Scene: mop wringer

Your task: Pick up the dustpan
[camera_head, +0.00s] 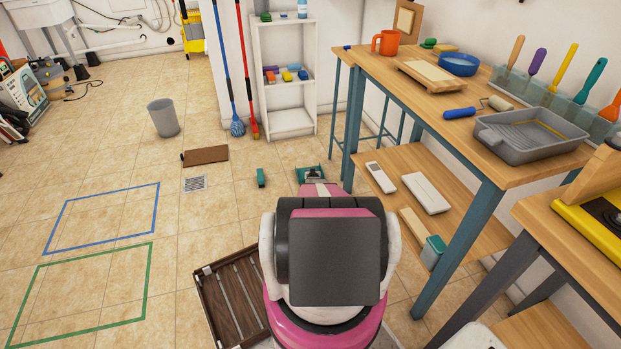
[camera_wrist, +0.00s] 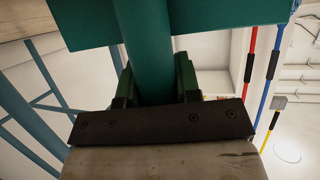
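The teal dustpan (camera_head: 303,175) shows in the head view just beyond the end of my arm, left of the workbench leg. Its details are small there, and I cannot tell whether it touches the floor. In the wrist view its round teal handle (camera_wrist: 147,40) runs between the two dark fingers of my gripper (camera_wrist: 156,78), with a flat teal part at the top. The fingers sit close against both sides of the handle, and my gripper looks shut on it. My own arm hides my gripper in the head view.
The workbench (camera_head: 432,100) with a lower shelf stands close on the right. A small teal block (camera_head: 261,178) and a brown mat (camera_head: 205,155) lie left of the dustpan. A wooden slatted crate (camera_head: 232,298) is beside my arm. Floor farther left is open.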

